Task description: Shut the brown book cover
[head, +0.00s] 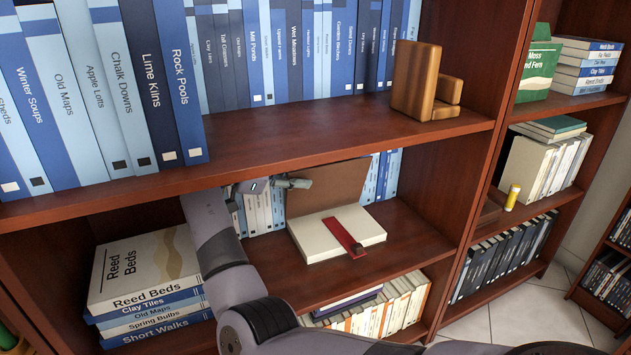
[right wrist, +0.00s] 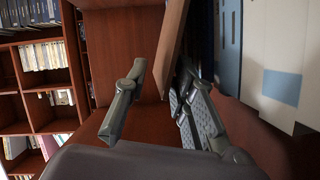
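The brown book lies open on the middle shelf in the head view. Its brown cover (head: 328,188) stands raised at the back, and its white page block (head: 310,236) lies flat with a red strip (head: 343,236) on top. My right gripper (head: 281,184) is at the cover's upper left edge, with its fingers apart. In the right wrist view, the brown cover (right wrist: 172,45) reaches between the open fingers of my right gripper (right wrist: 162,80), closer to the right-hand finger. I cannot tell whether it touches. My left gripper is not in view.
A shelf board (head: 300,137) runs close above the gripper. Blue books (head: 380,175) stand behind the cover. A stack with Reed Beds (head: 145,270) on top is at the left. A wooden bookend (head: 413,85) stands on the shelf above. Bare shelf lies right of the book.

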